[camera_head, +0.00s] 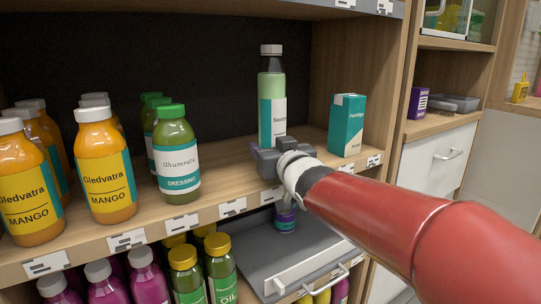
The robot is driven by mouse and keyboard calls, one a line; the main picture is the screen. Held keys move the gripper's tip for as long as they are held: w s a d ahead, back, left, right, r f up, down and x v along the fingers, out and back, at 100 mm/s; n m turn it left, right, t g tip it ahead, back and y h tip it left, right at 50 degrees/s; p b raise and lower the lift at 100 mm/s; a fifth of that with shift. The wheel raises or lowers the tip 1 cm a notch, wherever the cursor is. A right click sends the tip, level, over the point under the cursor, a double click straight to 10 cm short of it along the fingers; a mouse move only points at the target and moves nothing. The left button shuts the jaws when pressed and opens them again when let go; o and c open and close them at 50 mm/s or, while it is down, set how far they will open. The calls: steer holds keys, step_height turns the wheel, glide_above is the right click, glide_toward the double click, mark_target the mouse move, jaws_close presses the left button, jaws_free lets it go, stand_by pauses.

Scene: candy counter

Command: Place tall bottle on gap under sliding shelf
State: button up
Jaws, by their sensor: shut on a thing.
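A tall bottle (272,96) with a white cap, pale green contents and a teal and white label stands upright at the right of the wooden shelf. My gripper (282,160) is shut on the bottle near its lower part and hides its base, so I cannot tell if the base touches the shelf. Below the shelf, a grey sliding shelf (296,256) with a front handle sticks out.
Orange mango bottles (103,172) and green dressing bottles (176,157) fill the left of the wooden shelf (232,172). A teal and white carton (347,124) stands right of the tall bottle, near the side panel (397,70). Oil bottles (220,269) stand below, left of the sliding shelf.

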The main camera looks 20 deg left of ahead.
steer(key=shift+w+a+f, duration=0.1)
steer(key=shift+w+a, duration=0.05)
steer(key=shift+f, duration=0.1)
steer(key=o, duration=1.2)
steer(key=shift+f, duration=0.25)
steer(key=o, duration=0.4)
steer(key=shift+o, duration=0.2)
steer(key=shift+r, duration=0.1)
